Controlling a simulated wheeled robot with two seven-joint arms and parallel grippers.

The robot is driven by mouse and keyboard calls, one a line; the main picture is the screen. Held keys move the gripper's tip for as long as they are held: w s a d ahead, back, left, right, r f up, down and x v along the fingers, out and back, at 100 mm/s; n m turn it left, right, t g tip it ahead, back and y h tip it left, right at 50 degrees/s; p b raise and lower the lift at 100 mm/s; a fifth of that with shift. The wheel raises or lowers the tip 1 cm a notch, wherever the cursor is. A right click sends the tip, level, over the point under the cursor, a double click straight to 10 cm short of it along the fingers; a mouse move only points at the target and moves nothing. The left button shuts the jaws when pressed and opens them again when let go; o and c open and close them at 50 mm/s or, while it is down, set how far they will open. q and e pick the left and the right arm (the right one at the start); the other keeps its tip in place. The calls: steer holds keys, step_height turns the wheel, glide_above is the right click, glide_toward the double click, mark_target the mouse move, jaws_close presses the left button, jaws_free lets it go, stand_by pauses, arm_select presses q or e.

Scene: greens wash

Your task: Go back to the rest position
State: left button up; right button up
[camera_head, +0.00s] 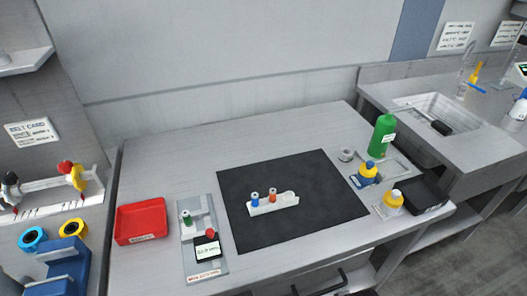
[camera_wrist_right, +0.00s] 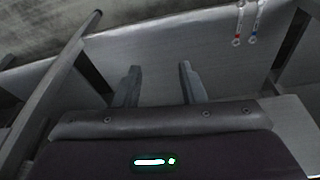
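My right gripper (camera_wrist_right: 158,85) shows in the right wrist view with its two fingers apart and nothing between them. It is over a plain grey surface, away from the bench items. Neither gripper shows in the head view, and my left gripper is in no view. On the bench, a white rack (camera_head: 272,205) with a blue-marked and an orange-marked vial stands on the black mat (camera_head: 290,172).
A red tray (camera_head: 141,221) and a grey stand with a green-capped vial (camera_head: 187,217) are left of the mat. A sink (camera_head: 440,112) lies beyond.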

steer(key=s+d+f+g, duration=0.1)
steer(key=s+f, duration=0.3)
steer(key=f, duration=0.6)
steer(key=s+f, duration=0.3)
steer(key=f, duration=0.7)
steer(key=s+d+f+g, duration=0.1)
steer(key=s+d+f, duration=0.2)
steer(key=s+f, duration=0.9)
steer(key=s, duration=0.4)
steer(key=shift+s+f, duration=0.2)
steer(key=shift+f, duration=0.1)
